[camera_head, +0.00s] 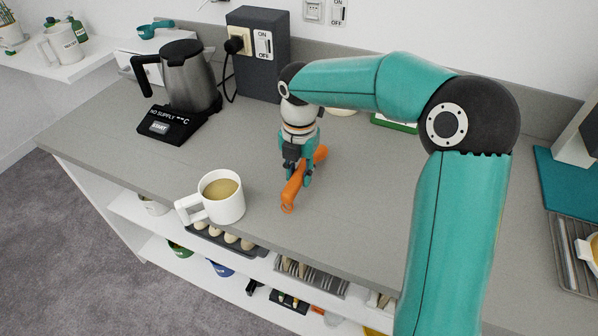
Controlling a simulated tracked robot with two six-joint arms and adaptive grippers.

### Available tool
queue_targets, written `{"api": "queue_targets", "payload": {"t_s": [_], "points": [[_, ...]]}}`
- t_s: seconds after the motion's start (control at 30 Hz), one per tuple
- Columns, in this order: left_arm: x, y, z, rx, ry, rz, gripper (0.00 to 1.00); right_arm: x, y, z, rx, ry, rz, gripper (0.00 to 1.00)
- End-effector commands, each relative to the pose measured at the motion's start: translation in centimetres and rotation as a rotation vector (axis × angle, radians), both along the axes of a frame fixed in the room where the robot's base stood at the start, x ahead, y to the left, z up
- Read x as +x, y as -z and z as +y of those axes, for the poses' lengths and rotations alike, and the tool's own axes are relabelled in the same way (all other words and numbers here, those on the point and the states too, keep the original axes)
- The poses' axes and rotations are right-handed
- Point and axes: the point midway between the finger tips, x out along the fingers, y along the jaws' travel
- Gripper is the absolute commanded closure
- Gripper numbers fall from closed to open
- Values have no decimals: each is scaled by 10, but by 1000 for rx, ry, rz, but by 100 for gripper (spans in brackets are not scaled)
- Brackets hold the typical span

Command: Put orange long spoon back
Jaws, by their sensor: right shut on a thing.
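The orange long spoon (290,193) is on or just above the grey counter, near its middle. Its near end points toward the counter's front edge and its far end runs up to the right behind the fingers. My right gripper (300,178) comes down from above and is shut on the spoon around its middle. I cannot tell whether the spoon touches the counter. My left gripper is not in view.
A white mug (222,206) of brown drink stands left of the spoon near the front edge. A kettle (188,80) on its black base and a grey socket box (259,55) stand behind. Open shelves below the counter (110,115) hold an egg tray (222,238) and a slotted rack (312,278).

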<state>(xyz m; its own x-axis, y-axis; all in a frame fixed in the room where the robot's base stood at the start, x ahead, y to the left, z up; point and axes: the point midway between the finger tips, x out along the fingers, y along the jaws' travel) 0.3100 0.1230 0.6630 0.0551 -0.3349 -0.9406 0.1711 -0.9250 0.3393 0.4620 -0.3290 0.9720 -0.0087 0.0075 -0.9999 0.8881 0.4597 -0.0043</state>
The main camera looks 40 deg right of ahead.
Motion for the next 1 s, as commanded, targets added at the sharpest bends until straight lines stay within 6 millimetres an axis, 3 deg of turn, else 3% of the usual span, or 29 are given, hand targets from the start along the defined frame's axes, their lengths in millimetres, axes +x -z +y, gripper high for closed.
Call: {"api": "queue_targets", "payload": {"t_s": [0.5, 0.53, 0.7, 1.0], "points": [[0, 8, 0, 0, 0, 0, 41, 0, 12, 0, 0, 0, 1, 100], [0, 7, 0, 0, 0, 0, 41, 0, 11, 0, 0, 0, 1, 69], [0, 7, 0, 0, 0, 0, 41, 0, 11, 0, 0, 0, 1, 43], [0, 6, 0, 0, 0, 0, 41, 0, 10, 0, 0, 0, 0, 43]]}}
